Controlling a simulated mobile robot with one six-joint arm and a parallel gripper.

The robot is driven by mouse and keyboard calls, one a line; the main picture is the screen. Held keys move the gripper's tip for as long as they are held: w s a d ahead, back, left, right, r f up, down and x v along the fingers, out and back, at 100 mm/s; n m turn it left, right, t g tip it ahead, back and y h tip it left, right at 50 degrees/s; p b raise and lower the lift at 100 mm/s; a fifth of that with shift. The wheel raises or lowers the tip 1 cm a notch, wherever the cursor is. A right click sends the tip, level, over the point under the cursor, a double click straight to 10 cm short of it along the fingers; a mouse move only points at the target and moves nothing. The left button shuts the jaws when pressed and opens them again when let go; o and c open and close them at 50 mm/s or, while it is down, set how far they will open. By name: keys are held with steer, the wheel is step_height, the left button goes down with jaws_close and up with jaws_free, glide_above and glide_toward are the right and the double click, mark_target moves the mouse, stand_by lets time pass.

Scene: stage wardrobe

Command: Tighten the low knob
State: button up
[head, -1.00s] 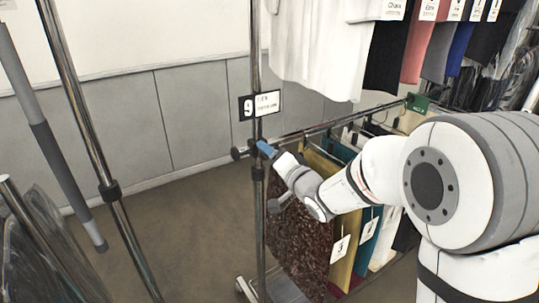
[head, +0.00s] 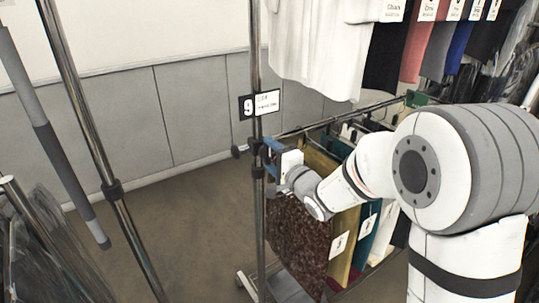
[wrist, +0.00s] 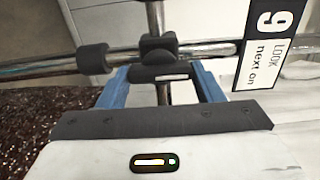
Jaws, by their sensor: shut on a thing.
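The low knob (wrist: 160,73) is a dark bar with a pale stripe, in front of the black clamp (wrist: 157,46) where the rail meets the upright pole. My gripper (wrist: 161,77) has its blue fingers at the two ends of the knob and is shut on it. The knob itself is mostly hidden by the fingers there.
A lower rail (head: 340,117) runs back to the right, with hanging garments (head: 297,235) under my arm. White clothes (head: 320,50) hang above. A second metal pole (head: 85,110) stands at the left. Open floor (head: 190,220) lies between the poles.

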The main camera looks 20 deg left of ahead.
steer(key=shift+f, duration=0.2)
steer(key=o, duration=0.7)
steer(key=shift+d, duration=0.1)
steer(key=shift+o, duration=1.4)
steer(key=shift+r, duration=0.15)
steer(key=b+v, duration=0.1)
steer(key=v, duration=0.6)
steer(key=shift+s+d, duration=0.25)
steer(key=shift+d, duration=0.05)
